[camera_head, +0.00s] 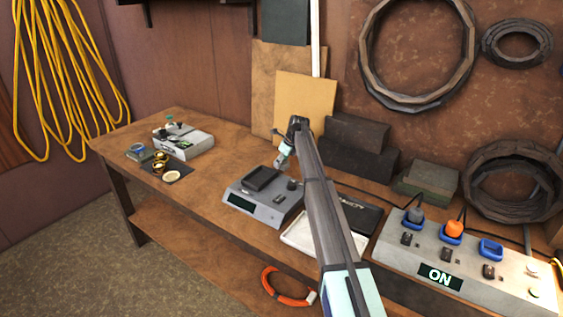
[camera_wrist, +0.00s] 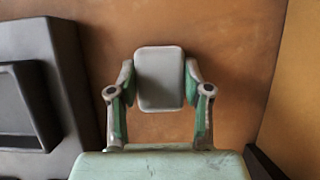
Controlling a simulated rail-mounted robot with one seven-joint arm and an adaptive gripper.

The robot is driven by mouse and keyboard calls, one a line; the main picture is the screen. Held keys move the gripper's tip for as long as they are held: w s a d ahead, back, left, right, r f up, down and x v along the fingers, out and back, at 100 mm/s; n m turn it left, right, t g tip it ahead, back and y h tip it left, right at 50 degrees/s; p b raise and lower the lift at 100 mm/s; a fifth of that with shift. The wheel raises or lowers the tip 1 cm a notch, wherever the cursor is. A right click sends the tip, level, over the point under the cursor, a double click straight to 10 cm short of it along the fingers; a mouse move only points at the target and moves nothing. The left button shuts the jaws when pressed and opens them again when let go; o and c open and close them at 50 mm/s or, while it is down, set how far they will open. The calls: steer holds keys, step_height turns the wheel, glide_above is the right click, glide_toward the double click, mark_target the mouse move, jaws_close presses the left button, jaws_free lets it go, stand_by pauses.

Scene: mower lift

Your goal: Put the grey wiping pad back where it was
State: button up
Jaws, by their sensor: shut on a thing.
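The grey wiping pad (camera_wrist: 159,78) is a small rounded rectangle in the wrist view. My gripper (camera_wrist: 159,88) is shut on it, with a green-lined finger against each side. Brown wooden surface shows around the pad; I cannot tell how far the pad is above it. In the head view my gripper (camera_head: 282,161) is low over the workbench (camera_head: 222,160), just behind the grey device with a display (camera_head: 265,212). The pad is too small to make out there. The same device shows at the left of the wrist view (camera_wrist: 68,85), apart from the pad.
A white tray (camera_head: 297,238) and a black flat item (camera_head: 362,215) lie right of the device, partly behind my arm. Dark blocks (camera_head: 350,160) and leaning boards (camera_head: 305,105) stand behind. A socket box (camera_head: 400,258) is at right.

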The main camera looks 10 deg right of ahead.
steer(key=shift+f, duration=0.1)
steer(key=o, duration=1.1)
steer(key=b+v, duration=0.2)
steer(key=v, duration=1)
steer(key=shift+w, duration=0.1)
steer(key=shift+a, duration=0.15)
